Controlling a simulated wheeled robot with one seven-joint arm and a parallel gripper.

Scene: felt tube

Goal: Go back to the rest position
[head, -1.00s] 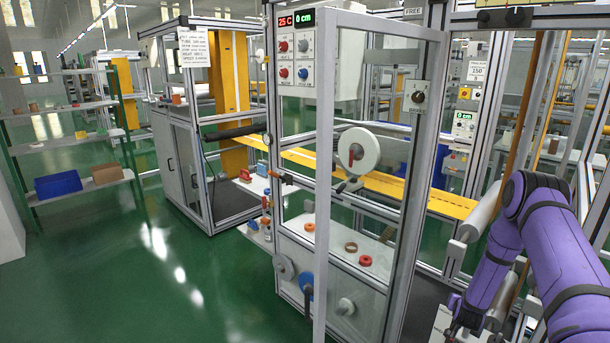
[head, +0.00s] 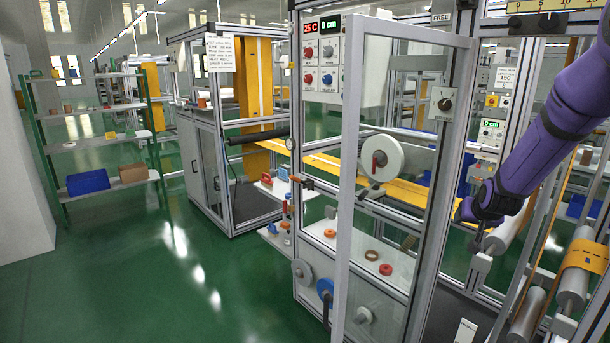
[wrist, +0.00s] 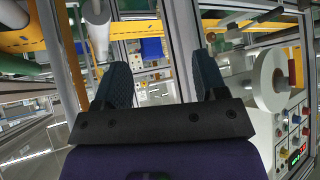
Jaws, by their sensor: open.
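My gripper (wrist: 162,78) is open and empty in the wrist view, with its two dark fingers spread apart and nothing between them. In the head view my purple arm reaches in from the upper right and ends in front of the machine frame, right of the glass door. The gripper is small and dark there, and its fingers are hard to make out. In the wrist view a white reel (wrist: 270,80) is at the right, apart from the fingers, and a pale roller (wrist: 97,25) is at the upper left.
The framed glass door (head: 345,190) stands open toward me, left of my arm. Near my arm are a roller (head: 508,225) and an orange-wrapped roll (head: 583,258). A control panel (head: 322,60) is on the machine. A shelf (head: 105,138) stands at far left. Green floor (head: 150,290) is clear at left.

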